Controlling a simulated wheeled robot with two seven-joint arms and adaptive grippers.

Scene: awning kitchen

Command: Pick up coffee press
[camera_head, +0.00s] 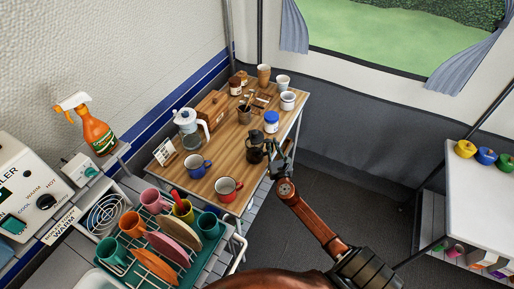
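A small dark pot with a handle, which looks like the coffee press (255,149), stands upright near the right edge of the wooden table (222,160). My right gripper (279,148) is just to the right of it, at the table's edge. Its fingers look spread apart, with nothing lifted between them. I cannot tell whether a finger touches the pot or its handle. My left gripper is not in view.
A dish rack (165,245) is in front. Open floor lies right of the table.

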